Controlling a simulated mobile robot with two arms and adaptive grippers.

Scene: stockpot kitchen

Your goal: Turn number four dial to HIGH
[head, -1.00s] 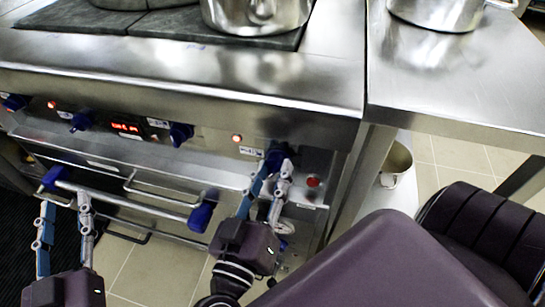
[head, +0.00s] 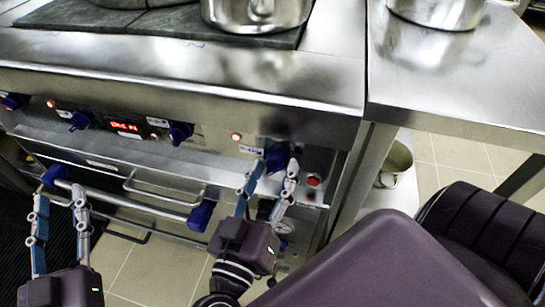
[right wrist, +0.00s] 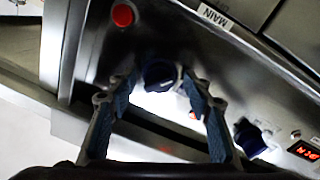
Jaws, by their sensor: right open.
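The rightmost blue dial (head: 277,155) is on the steel stove's front panel, beside a small label. My right gripper (head: 275,166) is in front of this dial with its fingers spread. In the right wrist view the dial (right wrist: 160,75) shows between the two open fingertips (right wrist: 157,88), with gaps on both sides. Its exact pointer setting is too small to read. My left gripper (head: 60,196) is open and empty at the lower left, near the blue-ended oven handle.
Other blue dials (head: 180,133) and a red display (head: 125,127) line the panel. A red button (head: 313,180) is right of the dial. The oven handle (head: 125,205) juts out below. Pots (head: 256,12) stand on top.

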